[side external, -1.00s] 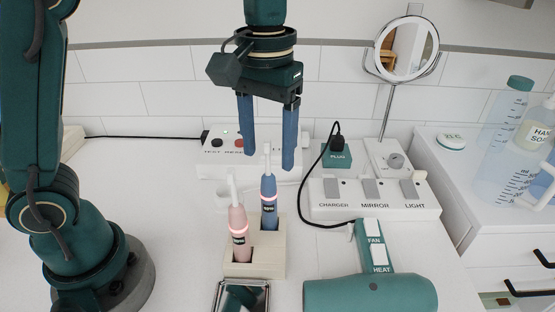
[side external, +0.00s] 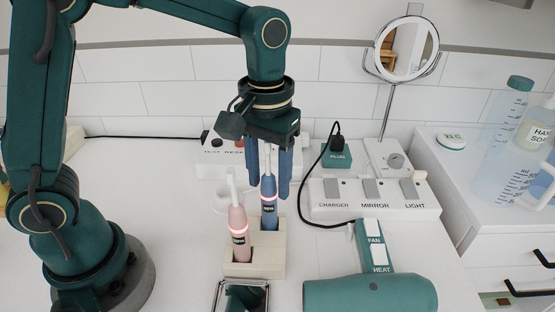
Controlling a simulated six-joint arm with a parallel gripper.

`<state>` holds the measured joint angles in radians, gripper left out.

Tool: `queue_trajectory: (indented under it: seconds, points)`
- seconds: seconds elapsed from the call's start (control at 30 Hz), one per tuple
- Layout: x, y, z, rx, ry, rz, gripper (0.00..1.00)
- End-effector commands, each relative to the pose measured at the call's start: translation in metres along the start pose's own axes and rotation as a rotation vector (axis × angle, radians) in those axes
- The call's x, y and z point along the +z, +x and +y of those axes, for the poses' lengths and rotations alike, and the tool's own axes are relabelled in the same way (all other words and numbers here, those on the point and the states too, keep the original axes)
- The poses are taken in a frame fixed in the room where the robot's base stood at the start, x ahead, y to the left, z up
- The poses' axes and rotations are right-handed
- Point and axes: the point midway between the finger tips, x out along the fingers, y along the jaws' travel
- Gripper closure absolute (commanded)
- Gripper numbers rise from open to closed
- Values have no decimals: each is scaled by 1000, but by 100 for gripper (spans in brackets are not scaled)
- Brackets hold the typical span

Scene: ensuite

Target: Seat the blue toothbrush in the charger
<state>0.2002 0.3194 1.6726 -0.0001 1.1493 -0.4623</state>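A pink toothbrush (side external: 237,228) stands in the front left slot of the same holder. My gripper (side external: 270,185) points down over the blue toothbrush, its blue fingers apart on either side of the brush's upper part. The fingers look clear of the brush. Its head is partly hidden by the gripper. A white unit with a switch labelled CHARGER (side external: 333,204) sits to the right.
A green hair dryer (side external: 370,292) lies at front right, and a small metal-rimmed tray (side external: 217,297) is in front of the holder. A black cord (side external: 302,200) curves right of the gripper. A round mirror (side external: 406,48) stands behind. The counter left of the holder is clear.

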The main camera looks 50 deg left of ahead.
Motion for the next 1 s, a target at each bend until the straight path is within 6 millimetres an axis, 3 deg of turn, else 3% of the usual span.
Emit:
queue_trajectory:
  seconds: [0.03, 0.1, 0.13, 1.0]
  points:
    - [0, 0, 0, 0, 0, 0, 70]
    - [0, 0, 0, 0, 0, 0, 97]
    - [0, 0, 0, 0, 0, 0, 100]
    - [0, 0, 0, 0, 0, 0, 100]
